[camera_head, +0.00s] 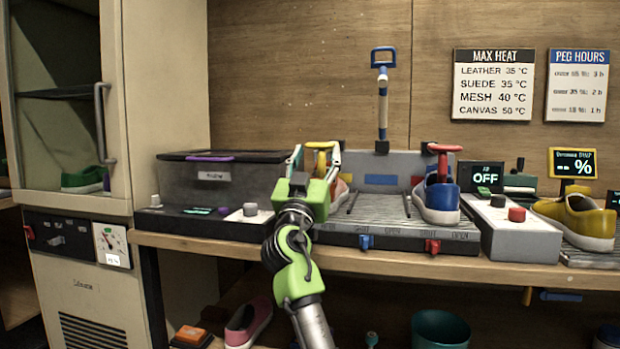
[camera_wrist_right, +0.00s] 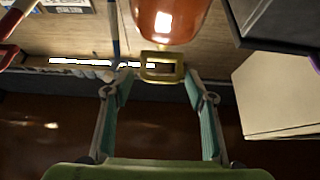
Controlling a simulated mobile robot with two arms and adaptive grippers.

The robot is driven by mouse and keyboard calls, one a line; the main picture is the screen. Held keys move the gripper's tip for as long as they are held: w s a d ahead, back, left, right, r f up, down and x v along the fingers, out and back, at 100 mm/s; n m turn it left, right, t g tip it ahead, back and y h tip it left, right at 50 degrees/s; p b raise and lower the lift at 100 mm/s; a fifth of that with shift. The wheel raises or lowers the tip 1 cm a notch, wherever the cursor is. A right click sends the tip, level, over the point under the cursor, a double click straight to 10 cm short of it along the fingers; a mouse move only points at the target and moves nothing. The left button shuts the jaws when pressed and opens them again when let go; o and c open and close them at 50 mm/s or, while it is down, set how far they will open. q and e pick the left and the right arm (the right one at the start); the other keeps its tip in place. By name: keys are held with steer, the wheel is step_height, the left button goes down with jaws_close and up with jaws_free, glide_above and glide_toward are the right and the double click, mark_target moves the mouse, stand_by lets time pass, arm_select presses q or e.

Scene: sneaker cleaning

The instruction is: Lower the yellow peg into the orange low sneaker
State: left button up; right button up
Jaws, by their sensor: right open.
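The yellow peg (camera_head: 321,146) shows its loop handle at the left of the grey rack; the handle also shows in the right wrist view (camera_wrist_right: 177,68). My right gripper (camera_head: 316,160) is open around or just short of this handle, its two fingers on either side in the wrist view (camera_wrist_right: 160,80). The orange low sneaker (camera_head: 341,192) stands below the peg, mostly hidden behind my gripper. A glossy orange-brown shape (camera_wrist_right: 172,18) at the top of the wrist view may be it. How deep the peg sits is hidden. My left gripper is out of view.
A blue-handled peg (camera_head: 382,85) stands high on the rack (camera_head: 378,232). A red-handled peg (camera_head: 445,148) is at a blue sneaker (camera_head: 438,200) on the right. A dark lidded box (camera_head: 225,180) stands left. A control box (camera_head: 510,235) and yellow shoe (camera_head: 580,218) are further right.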

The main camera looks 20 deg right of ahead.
steer(key=v, duration=0.9)
steer(key=shift+s+f, duration=0.15)
steer(key=shift+f, duration=0.1)
steer(key=shift+a+f, duration=0.1)
